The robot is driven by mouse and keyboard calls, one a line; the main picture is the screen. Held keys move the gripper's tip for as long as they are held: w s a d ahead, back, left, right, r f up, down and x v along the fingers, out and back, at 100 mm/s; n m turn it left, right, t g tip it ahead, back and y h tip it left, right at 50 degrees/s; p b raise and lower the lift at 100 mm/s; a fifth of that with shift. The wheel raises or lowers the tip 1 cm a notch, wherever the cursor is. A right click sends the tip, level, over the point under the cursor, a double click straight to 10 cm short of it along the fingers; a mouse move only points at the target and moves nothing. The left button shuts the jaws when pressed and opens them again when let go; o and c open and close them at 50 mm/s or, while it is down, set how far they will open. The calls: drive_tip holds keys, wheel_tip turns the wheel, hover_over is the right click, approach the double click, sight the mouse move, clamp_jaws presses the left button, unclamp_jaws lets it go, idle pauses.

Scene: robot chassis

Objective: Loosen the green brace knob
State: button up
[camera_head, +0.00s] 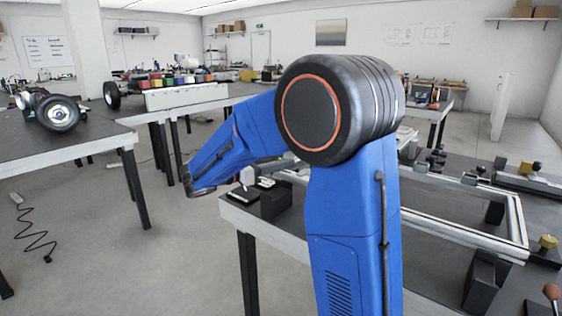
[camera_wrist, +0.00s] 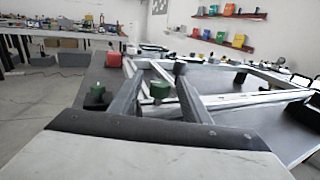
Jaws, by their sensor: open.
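In the wrist view my gripper (camera_wrist: 159,70) shows as two dark grey fingers reaching forward from a plate, spread apart and empty. A green knob (camera_wrist: 160,91) on a dark stem shows between the fingers in the picture; I cannot tell its depth or see any contact. A second, darker green knob (camera_wrist: 97,89) on a black base stands left of the left finger. I cannot tell which one is the brace knob. In the head view my blue arm hides much of the bench, and neither green knob is clearly seen.
A metal chassis frame (camera_head: 465,233) lies on the dark bench, with rails also ahead in the wrist view (camera_wrist: 250,99). A yellow knob (camera_head: 547,242) and an orange-red knob (camera_head: 552,291) are at the right. A red block (camera_wrist: 114,60) stands beyond. Open floor lies left of the bench.

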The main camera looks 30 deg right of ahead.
drive_tip(key=shift+d, duration=0.35)
drive_tip(key=c, duration=1)
drive_tip(key=shift+c, duration=0.2)
drive_tip(key=shift+s+n+t, duration=0.1)
drive_tip(key=shift+n+t, duration=0.3)
drive_tip(key=shift+t, duration=0.2)
drive_tip(key=n+t, duration=0.2)
drive_tip(key=t, duration=0.2)
drive_tip(key=shift+n+y, duration=0.4)
drive_tip(key=n+t+y, duration=0.2)
drive_tip(key=n+t, duration=0.1)
drive_tip(key=t, duration=0.2)
drive_tip(key=shift+d, duration=0.1)
drive_tip(key=shift+n+t+y, duration=2.7)
drive_tip(key=shift+y, duration=0.4)
drive_tip(key=shift+n+t+y, duration=0.4)
drive_tip(key=shift+n+y, duration=0.2)
drive_tip(key=shift+y, duration=0.2)
